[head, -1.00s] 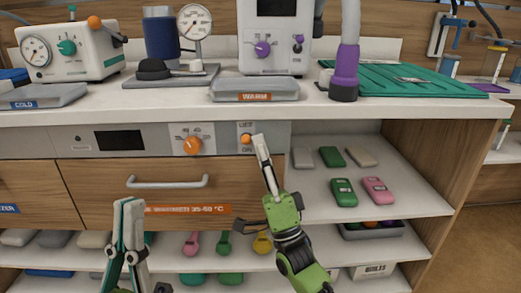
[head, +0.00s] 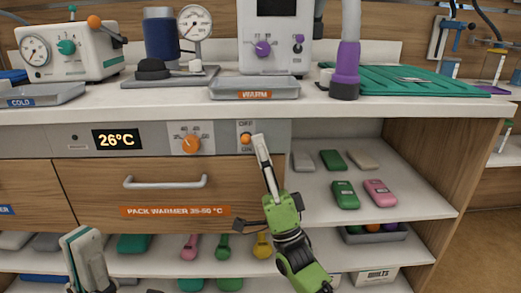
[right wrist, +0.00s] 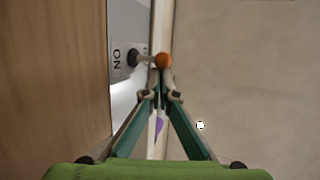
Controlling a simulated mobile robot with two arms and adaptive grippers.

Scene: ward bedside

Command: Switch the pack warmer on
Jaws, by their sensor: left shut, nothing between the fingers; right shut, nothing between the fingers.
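The pack warmer drawer (head: 90,178) carries an orange label (head: 176,211) reading "PACK WARMER 35-50 °C". The display (head: 117,139) above it is lit and reads 26°C. An orange dial (head: 191,144) sits right of the display. The orange-tipped toggle switch (head: 246,139) stands between OFF above and ON below; its tip also shows in the right wrist view (right wrist: 163,60). My right gripper (head: 257,137) is shut and empty, its fingertips right beside the toggle, seeming to touch it. My left gripper (head: 77,236) is shut and empty, low at the left in front of the shelves.
The counter above holds a WARM tray (head: 255,89), a COLD tray (head: 40,96) and a green mat (head: 400,80). Open shelves at the right hold several coloured packs (head: 345,194). The drawer handle (head: 165,182) sticks out below the panel.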

